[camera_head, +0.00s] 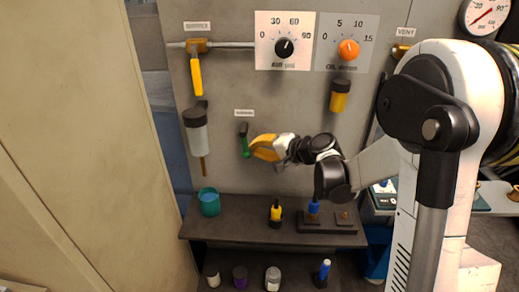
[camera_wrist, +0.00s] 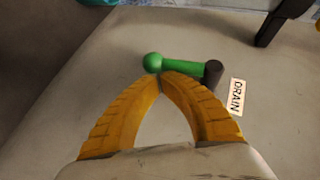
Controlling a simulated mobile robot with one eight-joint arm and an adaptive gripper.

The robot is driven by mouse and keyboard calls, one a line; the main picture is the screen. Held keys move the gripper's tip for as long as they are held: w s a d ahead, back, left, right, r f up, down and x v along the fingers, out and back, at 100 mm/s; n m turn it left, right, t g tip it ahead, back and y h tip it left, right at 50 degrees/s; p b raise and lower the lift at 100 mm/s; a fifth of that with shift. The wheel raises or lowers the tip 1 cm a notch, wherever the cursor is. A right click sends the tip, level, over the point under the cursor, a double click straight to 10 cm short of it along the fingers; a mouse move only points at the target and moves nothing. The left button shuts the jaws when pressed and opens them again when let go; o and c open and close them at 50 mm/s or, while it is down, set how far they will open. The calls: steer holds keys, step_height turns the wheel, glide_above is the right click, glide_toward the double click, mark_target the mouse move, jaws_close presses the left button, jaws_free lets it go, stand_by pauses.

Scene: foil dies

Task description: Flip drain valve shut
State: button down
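The drain valve's green lever (camera_head: 245,147) hangs down from a dark pivot (camera_head: 243,129) on the grey panel, below a small white label (camera_head: 243,113). In the wrist view the green lever (camera_wrist: 180,65) runs from the dark pivot (camera_wrist: 213,73) to a round green ball end, on the side away from the DRAIN label (camera_wrist: 237,96). My gripper (camera_head: 253,149) is just right of the lever in the head view. Its yellow fingertips (camera_wrist: 161,76) meet at the lever beside the ball, with nothing visible between them. I cannot tell whether they touch the lever.
Another valve with a yellow handle (camera_head: 196,76) hangs at upper left, above a clear filter bowl (camera_head: 197,135). Dials (camera_head: 284,48) sit above. A shelf (camera_head: 240,226) below holds a teal cup (camera_head: 209,202) and small tools. Panel around the lever is mostly clear.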

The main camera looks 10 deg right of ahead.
steer(key=shift+w+a+f, duration=0.1)
steer(key=shift+a+f, duration=0.15)
steer(key=shift+a, duration=0.1)
stand_by(0.5)
